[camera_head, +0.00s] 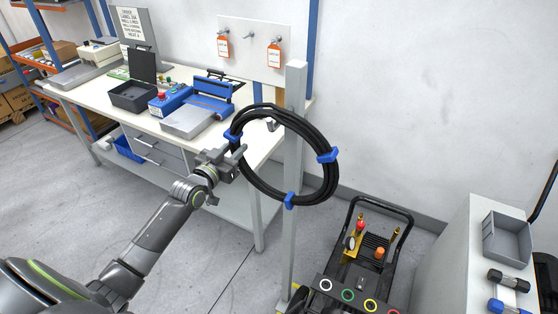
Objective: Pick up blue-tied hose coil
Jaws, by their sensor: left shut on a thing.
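The black hose coil (332,184) with several blue ties hangs upright in the air at the centre of the head view, in front of a pale grey post. My left gripper (234,155) is shut on the coil's left side, just below a blue tie. The fingertips partly cover the hose there. My right gripper does not show.
The pale post (296,90) stands right behind the coil. A white workbench (90,92) with a black tray (133,97) and blue devices is at the left. A wheeled machine (365,262) stands below right, beside a grey cabinet (462,265). Two orange tags hang on a wall panel.

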